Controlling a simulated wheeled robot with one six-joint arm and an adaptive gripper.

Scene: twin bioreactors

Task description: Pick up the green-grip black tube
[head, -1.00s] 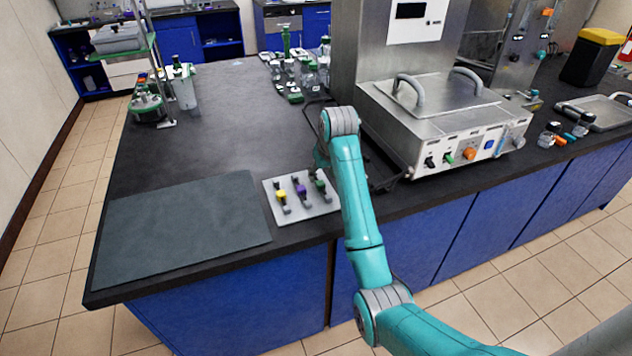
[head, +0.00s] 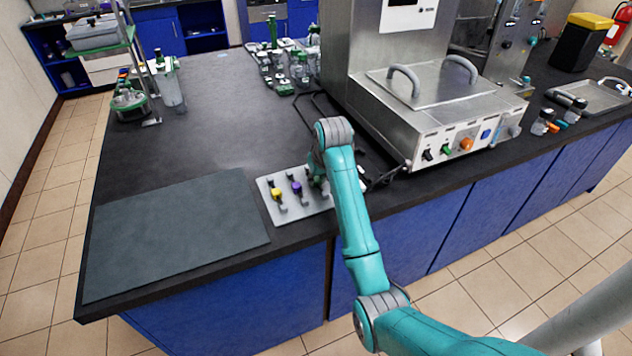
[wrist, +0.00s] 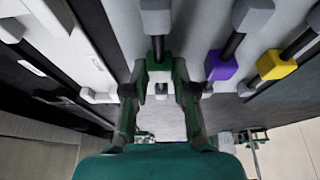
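The green-grip black tube (wrist: 157,47) lies in grey clips on a light grey rack (head: 271,212). In the wrist view its green grip is upper centre, between or just beyond my fingertips. My gripper (wrist: 160,76) is open, with one dark finger on each side of the tube. A gap shows between the fingers; I cannot tell whether either touches the grip. In the head view my arm covers most of this tube and my gripper. A purple-grip tube (head: 297,188) and a yellow-grip tube (head: 277,194) lie beside it, and both show in the wrist view.
A dark mat (head: 175,235) lies left of the rack. A steel bath unit (head: 450,110) with knobs stands to the right, with dark cables near the rack. Several bottles (head: 290,65) stand behind. The bench's middle left is clear.

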